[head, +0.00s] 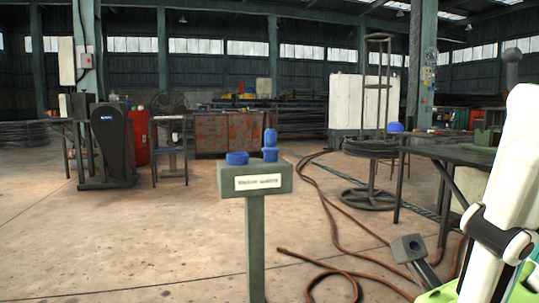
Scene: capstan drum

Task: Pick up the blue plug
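A blue plug (270,146) stands upright on the right part of a grey-green box on a post (256,180). It has a wide lower part and a narrower rounded top. A second, lower blue round piece (237,158) sits on the left part of the same box; I cannot tell whether it is a cap or a socket. Neither of my grippers is clearly in view. A white arm link of mine fills the right edge, well apart from the plug.
Brown hose (335,225) lies in curves on the floor right of the post. A wire stand (370,195) and a dark table (455,155) stand further right. A grey machine (113,145) stands at left. The floor left of the post is clear.

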